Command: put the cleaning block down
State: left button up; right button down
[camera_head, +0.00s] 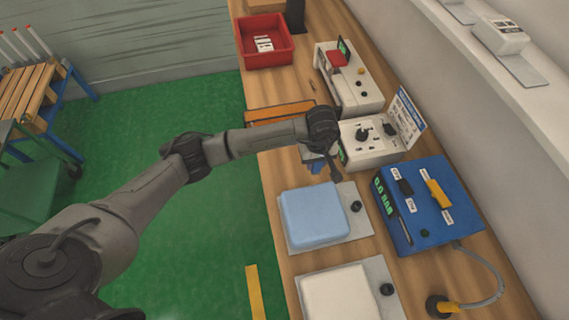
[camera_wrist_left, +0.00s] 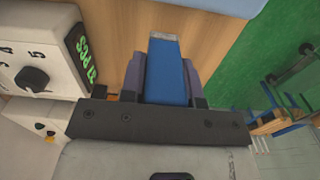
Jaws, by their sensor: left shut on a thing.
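The cleaning block (camera_wrist_left: 166,72) is a narrow blue block with a greyish end, seen in the left wrist view between the two fingers. My left gripper (camera_wrist_left: 163,84) is shut on it. In the head view my left gripper (camera_head: 325,168) is over the wooden bench, just behind the light blue pad and in front of the white dial device. A bit of the blue block (camera_head: 312,164) shows there, mostly hidden by the wrist. I cannot tell whether the block touches the bench. My right gripper is not in view.
The light blue pad (camera_head: 314,213) lies on a plate with a black knob. A white pad (camera_head: 339,296) lies nearer. The white dial device (camera_head: 368,150) and a blue control box (camera_head: 427,210) stand to the right. A red bin (camera_head: 264,42) stands at the far end.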

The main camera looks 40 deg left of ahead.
pick_arm(q)
send_over(285, 164)
notch_tip(285, 164, down, 7)
jog(key=shift+s+r, duration=0.1)
jog(key=shift+s, duration=0.05)
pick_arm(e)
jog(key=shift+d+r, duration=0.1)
pick_arm(q)
jog(key=shift+d+f, duration=0.1)
jog(key=shift+f, duration=2)
jog(key=shift+f, duration=0.15)
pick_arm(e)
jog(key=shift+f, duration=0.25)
pick_arm(q)
jog(key=o, duration=0.8)
jog(key=shift+o, duration=0.2)
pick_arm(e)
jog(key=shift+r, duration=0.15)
